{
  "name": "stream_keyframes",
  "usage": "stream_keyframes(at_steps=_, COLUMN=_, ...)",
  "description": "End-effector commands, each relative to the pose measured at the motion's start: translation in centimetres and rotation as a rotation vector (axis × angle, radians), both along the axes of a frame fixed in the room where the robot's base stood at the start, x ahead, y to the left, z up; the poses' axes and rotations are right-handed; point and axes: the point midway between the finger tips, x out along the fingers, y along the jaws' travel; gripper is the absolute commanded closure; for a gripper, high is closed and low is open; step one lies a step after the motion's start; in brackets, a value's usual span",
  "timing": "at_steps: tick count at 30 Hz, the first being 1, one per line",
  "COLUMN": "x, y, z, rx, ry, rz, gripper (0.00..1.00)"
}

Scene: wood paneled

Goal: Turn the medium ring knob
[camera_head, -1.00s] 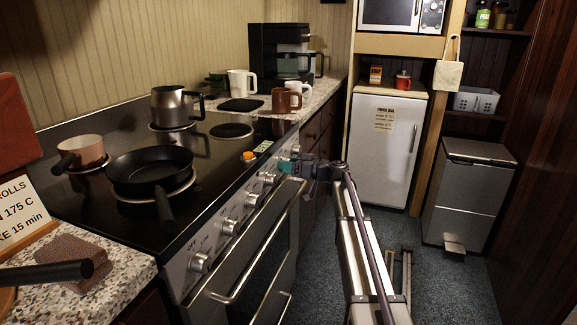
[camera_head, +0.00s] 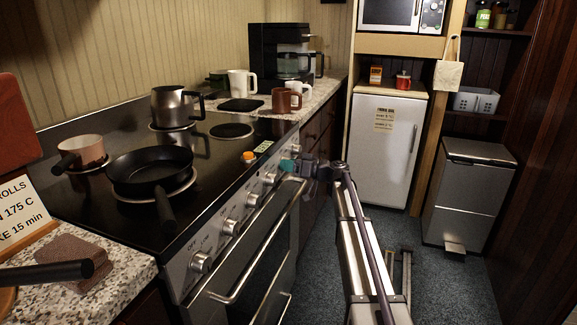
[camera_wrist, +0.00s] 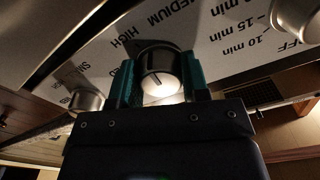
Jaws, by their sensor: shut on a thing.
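In the wrist view, a round metal knob (camera_wrist: 159,76) with a dark line on its face sits between the two teal fingers of my gripper (camera_wrist: 161,84), which is shut on it. The words MEDIUM and HIGH are printed on the panel close to this knob. In the head view, my gripper (camera_head: 286,166) is at the far end of the stove's front panel, and its fingers hide the held knob. A neighbouring knob (camera_head: 269,178) shows just beside it.
Another knob (camera_wrist: 86,101) is left of my gripper in the wrist view, and a timer knob (camera_wrist: 297,20) is at upper right. The oven door handle (camera_head: 262,245) runs below the panel. A black pan (camera_head: 150,172) rests on the stove.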

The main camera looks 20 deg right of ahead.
Motion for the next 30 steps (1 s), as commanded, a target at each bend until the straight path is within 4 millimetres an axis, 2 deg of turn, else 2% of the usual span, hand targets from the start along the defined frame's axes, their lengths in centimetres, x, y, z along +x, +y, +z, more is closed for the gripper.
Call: stream_keyframes(at_steps=30, x=-0.17, y=0.10, z=0.19, rx=0.540, ry=0.742, rz=0.000, gripper=0.82)
